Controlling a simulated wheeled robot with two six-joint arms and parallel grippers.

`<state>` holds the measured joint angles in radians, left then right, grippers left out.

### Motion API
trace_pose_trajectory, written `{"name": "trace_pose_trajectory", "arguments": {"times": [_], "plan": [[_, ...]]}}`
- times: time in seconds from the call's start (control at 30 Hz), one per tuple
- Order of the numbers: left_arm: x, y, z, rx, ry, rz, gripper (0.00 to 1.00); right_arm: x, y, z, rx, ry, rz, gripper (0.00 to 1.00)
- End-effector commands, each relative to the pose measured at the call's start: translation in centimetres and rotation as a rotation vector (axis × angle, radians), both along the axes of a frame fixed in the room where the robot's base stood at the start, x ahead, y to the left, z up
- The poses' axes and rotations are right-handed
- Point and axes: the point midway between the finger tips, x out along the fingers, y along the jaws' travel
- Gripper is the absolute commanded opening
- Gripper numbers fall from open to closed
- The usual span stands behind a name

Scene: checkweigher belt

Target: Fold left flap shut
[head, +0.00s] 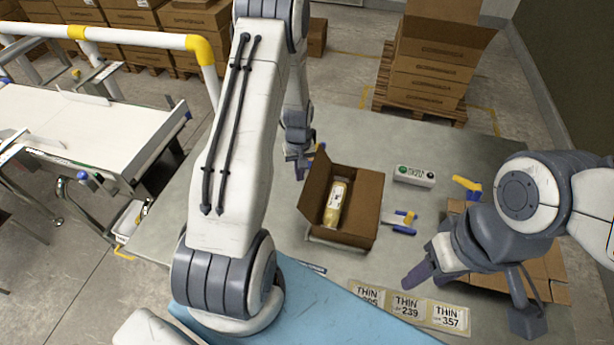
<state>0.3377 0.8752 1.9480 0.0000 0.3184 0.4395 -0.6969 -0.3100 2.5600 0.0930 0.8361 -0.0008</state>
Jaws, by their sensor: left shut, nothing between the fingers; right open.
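An open brown carton (346,238) stands on the grey table, with a yellow labelled pack (335,204) lying inside. Its left flap (314,184) stands up along the carton's left side and is not folded over the opening. My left gripper (300,166) is shut and empty, just beyond the flap's upper left edge; I cannot tell whether it touches the flap. My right gripper (420,272) is open, low over the table to the right of the carton and in front of it. Its fingers are partly hidden.
A control box with buttons (414,176) and a blue-and-yellow tool (403,222) lie right of the carton. Labels marked THIN (406,306) lie in front, near a blue mat (335,318). Flat cardboard (545,268) is behind my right arm. A conveyor (80,130) stands left.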

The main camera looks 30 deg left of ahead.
Motion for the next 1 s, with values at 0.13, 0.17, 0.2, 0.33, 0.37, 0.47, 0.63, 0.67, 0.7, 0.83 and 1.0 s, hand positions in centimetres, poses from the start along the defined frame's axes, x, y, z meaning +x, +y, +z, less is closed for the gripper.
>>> {"name": "trace_pose_trajectory", "arguments": {"times": [0.13, 0.17, 0.2, 0.33, 0.37, 0.47, 0.63, 0.67, 0.7, 0.83, 1.0], "plan": [[0.0, 0.0, 0.0, 0.000, 0.000, 0.000, 0.00, 0.0, 0.0, 0.0, 0.000, 0.000, 0.000, 0.50], [0.0, 0.0, 0.0, 0.000, 0.000, 0.000, 0.00, 0.0, 0.0, 0.0, 0.000, 0.000, 0.000, 0.50], [0.0, -0.1, 0.0, 0.000, 0.000, 0.000, 0.00, 0.0, 0.0, 0.0, 0.000, 0.000, 0.000, 0.50], [0.2, -0.6, 0.1, 0.000, 0.000, -0.001, 0.00, 0.0, 0.0, 0.0, 0.000, 0.000, 0.000, 0.50], [0.2, -0.8, 0.1, 0.000, 0.000, -0.002, 0.00, 0.0, 0.0, 0.1, 0.000, 0.000, 0.000, 0.50], [0.5, -1.8, 0.2, 0.000, 0.000, -0.003, 0.00, 0.0, 0.0, 0.1, 0.000, 0.000, 0.000, 0.50], [0.8, -3.1, 0.3, 0.000, 0.000, -0.001, 0.00, 0.0, 0.0, 0.2, 0.000, 0.000, 0.000, 0.50], [0.8, -3.2, 0.3, 0.000, 0.000, -0.001, 0.00, 0.0, 0.0, 0.2, 0.000, 0.000, 0.000, 0.50], [0.9, -3.3, 0.3, 0.000, 0.000, -0.001, 0.00, 0.0, 0.0, 0.2, 0.000, 0.000, 0.000, 0.50], [0.8, -3.3, 0.3, 0.000, 0.000, 0.000, 0.00, 0.0, 0.0, 0.2, 0.000, 0.000, 0.000, 0.50], [0.9, -3.4, 0.3, 0.000, 0.000, -0.001, 0.00, 0.0, 0.0, 0.2, 0.000, 0.000, 0.000, 0.50]]}}
